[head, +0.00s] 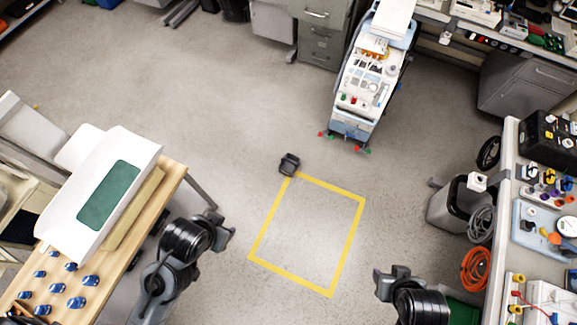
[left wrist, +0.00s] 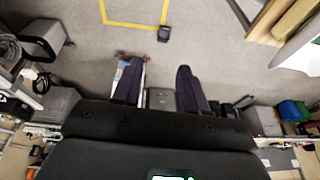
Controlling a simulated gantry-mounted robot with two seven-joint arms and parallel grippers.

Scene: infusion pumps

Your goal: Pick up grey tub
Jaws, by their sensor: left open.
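A grey, open-topped tub (head: 455,207) stands on the floor at the right, beside the right-hand bench; a grey box-like shape at the left of the left wrist view (left wrist: 42,38) looks like the same tub. A small dark grey object (head: 289,163) sits on the floor at a corner of the yellow square; it also shows in the left wrist view (left wrist: 164,34). My left gripper (head: 222,226) is open and empty above the floor, left of the yellow square. Its fingers are spread in the left wrist view (left wrist: 158,72). My right gripper (head: 392,274) is right of the square; its jaws are unclear.
A yellow square (head: 361,220) marks bare floor. A wheeled cart (head: 360,95) stands beyond it. A wooden table (head: 165,192) with a large white machine is at the left. The right bench (head: 497,240) holds tools, with an orange hose coil (head: 475,268) beside it.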

